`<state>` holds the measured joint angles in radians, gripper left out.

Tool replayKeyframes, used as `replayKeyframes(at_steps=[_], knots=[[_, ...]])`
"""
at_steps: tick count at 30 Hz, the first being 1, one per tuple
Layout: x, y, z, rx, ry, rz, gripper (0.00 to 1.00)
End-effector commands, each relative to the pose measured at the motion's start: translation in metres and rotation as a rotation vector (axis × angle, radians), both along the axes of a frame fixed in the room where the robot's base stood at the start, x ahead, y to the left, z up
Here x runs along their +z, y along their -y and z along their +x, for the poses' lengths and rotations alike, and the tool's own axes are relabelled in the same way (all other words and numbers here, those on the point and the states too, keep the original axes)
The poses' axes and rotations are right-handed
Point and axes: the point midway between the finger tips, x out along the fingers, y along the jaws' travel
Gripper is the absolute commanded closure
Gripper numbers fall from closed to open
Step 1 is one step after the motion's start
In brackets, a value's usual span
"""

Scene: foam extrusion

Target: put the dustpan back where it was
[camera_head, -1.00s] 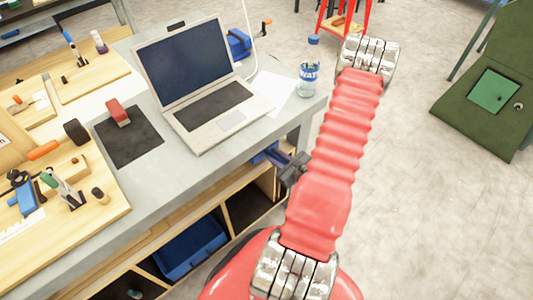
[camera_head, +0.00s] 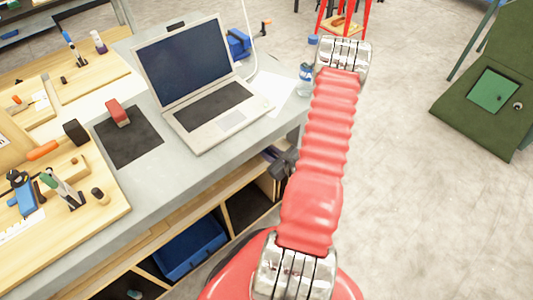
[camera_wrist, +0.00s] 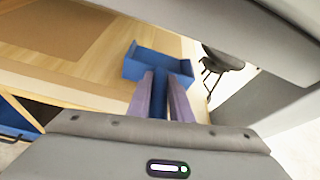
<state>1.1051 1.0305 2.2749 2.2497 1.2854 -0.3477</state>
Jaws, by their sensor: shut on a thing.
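The blue dustpan (camera_wrist: 150,66) shows in the wrist view, with its broad pan beyond my fingertips and its handle between my fingers. My gripper (camera_wrist: 162,76) is shut on that handle. In the head view my gripper (camera_head: 282,161) is a dark shape at the front edge of the grey workbench, left of my red arm. The dustpan is mostly hidden there. Wooden board surfaces lie behind the dustpan in the wrist view; I cannot tell whether it touches them.
The workbench (camera_head: 95,232) carries an open laptop (camera_head: 208,90), a dark mat (camera_head: 132,145), a water bottle (camera_head: 304,80) and wooden tool boards on the left. Below are open shelf compartments, one with a blue bin (camera_head: 190,248). Open floor (camera_head: 430,220) lies to the right.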

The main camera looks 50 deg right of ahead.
Motion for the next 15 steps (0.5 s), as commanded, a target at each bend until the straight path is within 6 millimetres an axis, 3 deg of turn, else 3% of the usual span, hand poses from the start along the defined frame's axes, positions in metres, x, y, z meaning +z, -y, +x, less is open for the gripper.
replayKeyframes(at_steps=[5,13,14,15], knots=[[-0.015,0.000,0.000,0.001,0.001,0.000,1.00],[-0.017,0.000,0.000,0.001,0.001,-0.001,1.00],[-0.017,0.000,0.000,0.001,0.000,-0.001,0.80],[-0.017,0.000,0.000,0.001,0.000,-0.001,0.77]])
